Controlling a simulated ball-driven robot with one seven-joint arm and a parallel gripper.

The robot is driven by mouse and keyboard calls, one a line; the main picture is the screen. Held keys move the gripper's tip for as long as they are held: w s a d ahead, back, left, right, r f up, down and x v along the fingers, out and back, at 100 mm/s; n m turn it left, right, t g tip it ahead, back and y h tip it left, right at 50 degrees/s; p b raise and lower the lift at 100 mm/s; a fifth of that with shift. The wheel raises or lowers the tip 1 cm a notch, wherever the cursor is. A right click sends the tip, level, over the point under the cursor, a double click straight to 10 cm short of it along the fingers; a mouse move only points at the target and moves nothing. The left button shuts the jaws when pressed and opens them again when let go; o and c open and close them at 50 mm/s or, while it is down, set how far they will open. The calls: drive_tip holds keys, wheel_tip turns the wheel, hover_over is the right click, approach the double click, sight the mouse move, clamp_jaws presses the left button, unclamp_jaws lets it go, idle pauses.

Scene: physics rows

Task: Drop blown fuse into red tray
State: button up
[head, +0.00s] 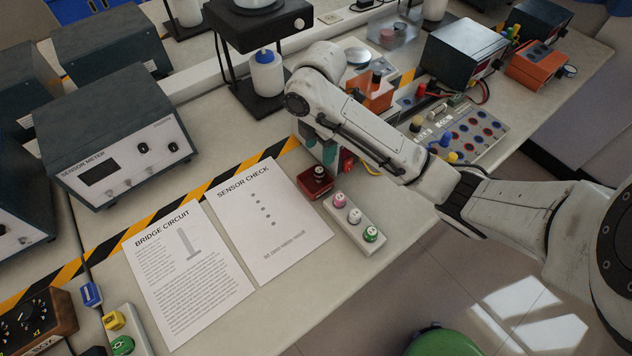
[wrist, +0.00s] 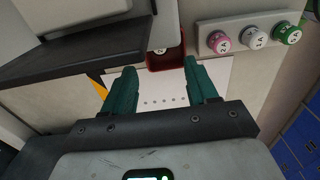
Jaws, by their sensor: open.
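The red tray (head: 312,190) sits at the bench's front part, beside the sensor check sheet. A dark-capped fuse (head: 319,172) with a pale label stands in it; the wrist view shows part of this fuse (wrist: 160,50) inside the red tray (wrist: 166,68). I cannot tell from its look whether it is blown. My gripper (head: 323,152) is above and just behind the tray. In the wrist view its teal fingers (wrist: 162,68) are open and apart, with nothing between them, and the tray lies just beyond their tips.
A pale fuse strip (head: 365,245) next to the tray holds pink (head: 339,199), white (head: 354,216) and green (head: 370,234) fuses. Two printed sheets (head: 285,245) lie to the left. An orange box (head: 372,97) and a panel of sockets (head: 470,130) stand behind my arm.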

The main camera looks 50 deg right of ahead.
wheel_tip(320, 180, up, 8)
drive_tip(key=p, duration=0.2)
drive_tip(key=shift+p, duration=0.4)
